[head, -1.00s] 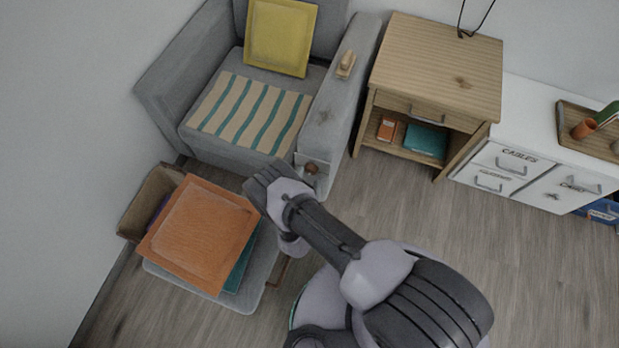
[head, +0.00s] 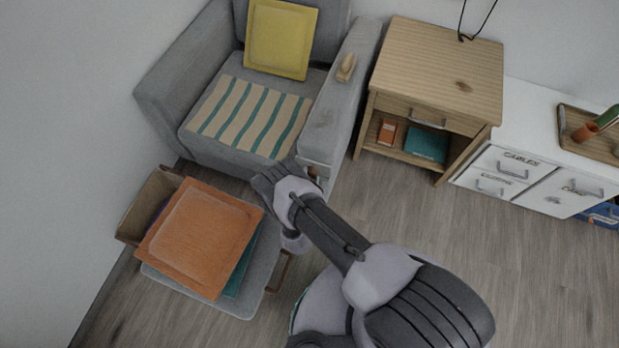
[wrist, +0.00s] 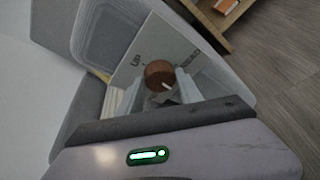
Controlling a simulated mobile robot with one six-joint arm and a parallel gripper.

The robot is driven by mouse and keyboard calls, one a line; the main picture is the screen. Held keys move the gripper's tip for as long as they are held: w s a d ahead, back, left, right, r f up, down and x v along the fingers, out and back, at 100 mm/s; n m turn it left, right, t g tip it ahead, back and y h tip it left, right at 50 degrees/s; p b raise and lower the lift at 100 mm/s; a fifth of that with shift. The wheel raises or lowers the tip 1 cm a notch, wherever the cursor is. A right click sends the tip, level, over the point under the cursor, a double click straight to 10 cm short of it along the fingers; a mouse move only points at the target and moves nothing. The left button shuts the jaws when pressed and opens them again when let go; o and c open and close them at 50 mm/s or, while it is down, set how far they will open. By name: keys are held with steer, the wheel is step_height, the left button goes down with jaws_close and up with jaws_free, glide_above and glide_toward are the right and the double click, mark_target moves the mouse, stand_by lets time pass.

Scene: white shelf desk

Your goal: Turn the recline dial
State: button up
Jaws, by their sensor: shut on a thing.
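The recline dial is a round brown knob (wrist: 159,74) with a pale pointer mark. It sits on a light plate (wrist: 150,45) marked "UP" on its left and another word, hard to read, on its right. In the head view the dial (head: 313,172) is mostly hidden behind my gripper, at the front of the grey armchair's (head: 345,95) right arm. My gripper (wrist: 157,88) has one finger on each side of the knob and is shut on it. The pointer mark points toward the lower right in the wrist view.
A grey footrest (head: 190,293) with an orange cushion (head: 200,235) is left of my arm, beside a brown box (head: 145,215). A wooden side table (head: 440,70) and white drawers (head: 540,180) stand right. Bare floor (head: 420,235) lies between.

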steer(key=m+t+y+p, duration=0.1)
steer(key=m, duration=0.2)
steer(key=shift+s+d+f, duration=0.1)
steer(key=shift+d, duration=0.05)
steer(key=shift+f+m+t+y+b, duration=0.15)
steer(key=shift+m+t+y+b, duration=0.25)
steer(key=shift+m, duration=0.9)
steer(key=o, duration=1.3)
steer(key=shift+o, duration=0.2)
